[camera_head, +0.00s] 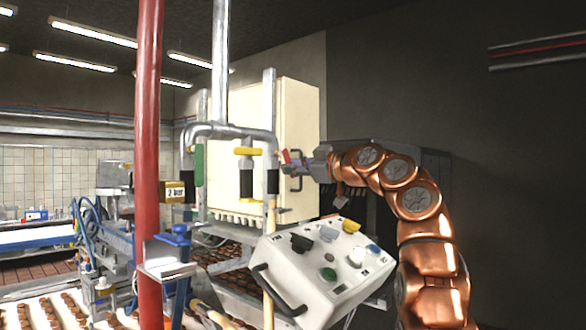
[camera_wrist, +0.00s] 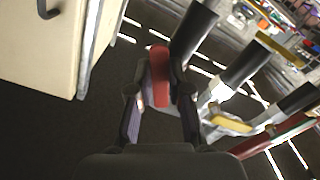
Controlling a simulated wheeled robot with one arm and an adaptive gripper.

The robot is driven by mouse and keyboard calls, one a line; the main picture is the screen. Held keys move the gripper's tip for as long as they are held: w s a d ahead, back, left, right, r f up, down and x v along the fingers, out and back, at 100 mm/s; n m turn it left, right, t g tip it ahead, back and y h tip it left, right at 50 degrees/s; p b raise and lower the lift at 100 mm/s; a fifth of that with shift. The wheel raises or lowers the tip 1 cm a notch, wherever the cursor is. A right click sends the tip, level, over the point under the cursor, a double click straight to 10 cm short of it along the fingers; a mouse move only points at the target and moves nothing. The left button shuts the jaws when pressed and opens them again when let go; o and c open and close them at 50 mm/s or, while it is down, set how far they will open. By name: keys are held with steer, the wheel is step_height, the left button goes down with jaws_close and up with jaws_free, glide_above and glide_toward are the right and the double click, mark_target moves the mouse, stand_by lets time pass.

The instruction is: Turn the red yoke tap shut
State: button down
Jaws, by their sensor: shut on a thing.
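The red yoke tap's handle (camera_wrist: 160,75) sits between the two dark fingers of my gripper (camera_wrist: 161,88) in the wrist view, and the gripper is shut on it. In the head view a small red tip of the tap (camera_head: 285,156) shows at the end of my gripper (camera_head: 294,163), beside the right-hand pipe. The fingers and the angle hide most of the tap's body in the head view. How far the tap is turned cannot be told.
A yellow handle (camera_head: 250,151) and a green handle (camera_head: 199,165) are on pipework to the left. A cream cabinet (camera_head: 300,110) stands behind. A control box (camera_head: 325,262) with knobs is below, and a red pipe (camera_head: 148,120) rises at left.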

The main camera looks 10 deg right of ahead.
stand_by(0.4)
steer(key=c, duration=1.1)
jaws_free()
steer(key=shift+s+d, duration=0.1)
steer(key=shift+d, duration=0.1)
steer(key=v, duration=1.1)
steer(key=shift+s+d, duration=0.15)
steer(key=shift+s, duration=0.15)
